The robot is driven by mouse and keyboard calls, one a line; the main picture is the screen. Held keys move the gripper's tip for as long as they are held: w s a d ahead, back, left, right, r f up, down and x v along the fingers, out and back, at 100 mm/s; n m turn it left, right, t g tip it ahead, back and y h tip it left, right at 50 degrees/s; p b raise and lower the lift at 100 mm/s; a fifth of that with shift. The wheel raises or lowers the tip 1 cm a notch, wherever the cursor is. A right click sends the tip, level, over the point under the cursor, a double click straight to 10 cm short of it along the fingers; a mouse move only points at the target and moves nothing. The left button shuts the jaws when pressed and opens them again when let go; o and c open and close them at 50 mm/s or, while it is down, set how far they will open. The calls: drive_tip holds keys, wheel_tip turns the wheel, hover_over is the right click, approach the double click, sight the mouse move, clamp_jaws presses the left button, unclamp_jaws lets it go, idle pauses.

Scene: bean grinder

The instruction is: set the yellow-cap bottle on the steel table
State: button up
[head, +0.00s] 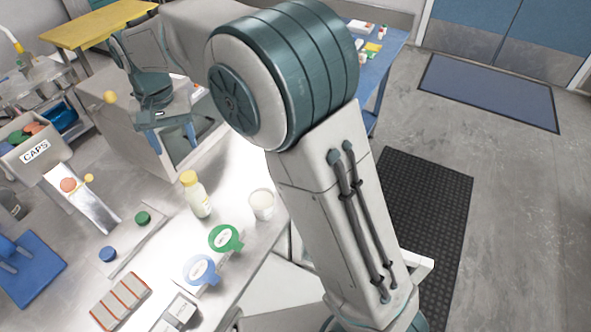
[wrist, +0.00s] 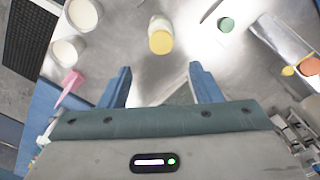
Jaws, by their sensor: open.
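The yellow-cap bottle (head: 200,199) has a pale body and stands upright on the steel table (head: 168,258), just left of a white cup. It also shows in the wrist view (wrist: 160,36), upper middle, cap towards me. My gripper (head: 176,138) hangs behind the bottle in the head view, its blue fingers spread and apart from it. In the wrist view the two blue fingers (wrist: 160,82) are open with nothing between them, and the bottle lies beyond their tips.
A white cup (head: 262,205) stands close right of the bottle. A green ring (head: 225,238), a blue ring (head: 201,270), a green cap (head: 143,218) and a blue cap (head: 108,254) lie in front. A metal chute (head: 88,203) and a CAPS bin (head: 38,150) are at left.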

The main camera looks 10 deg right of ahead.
drive_tip(key=s+d+r+t, duration=0.1)
drive_tip(key=s+d+r, duration=0.15)
drive_tip(key=d, duration=0.55)
drive_tip(key=s+d+r, duration=0.2)
drive_tip(key=s+d, duration=0.1)
drive_tip(key=d, duration=0.5)
drive_tip(key=s+d+f+t, duration=0.2)
drive_tip(key=s+d+f, duration=0.2)
drive_tip(key=s+d, duration=0.9)
drive_tip(key=shift+s+d+f+m, duration=0.2)
drive_tip(key=shift+s+d+m, duration=0.15)
drive_tip(key=shift+s, duration=0.25)
drive_tip(key=shift+c, duration=0.4)
